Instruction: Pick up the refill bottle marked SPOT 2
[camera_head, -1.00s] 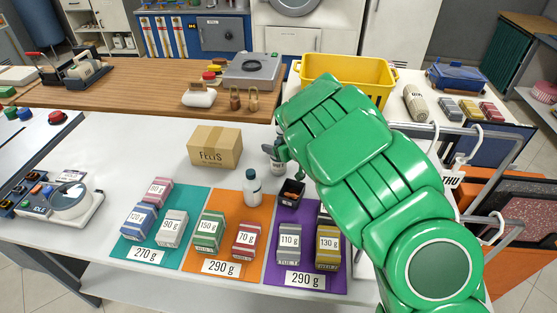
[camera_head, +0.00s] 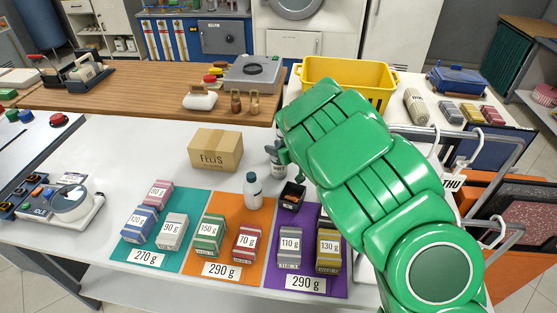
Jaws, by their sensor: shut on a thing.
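My gripper (camera_head: 281,155) is at the far side of the white table, left of my green arm, which partly covers it. It is shut on a bottle (camera_head: 276,168) with a pale label and a dark upper part; the arm hides part of it. I cannot read the label or tell whether the bottle is clear of the table. A second bottle (camera_head: 253,191), white with a dark cap, stands upright to the left and nearer, apart from the gripper. No SPOT 2 marking is legible on either bottle.
A cardboard box (camera_head: 215,150) stands left of the gripper. A small dark open box (camera_head: 292,195) is just nearer. Teal, orange and purple mats (camera_head: 237,271) hold several weight-marked packets. A yellow bin (camera_head: 345,71) stands behind. The table is clear left of the cardboard box.

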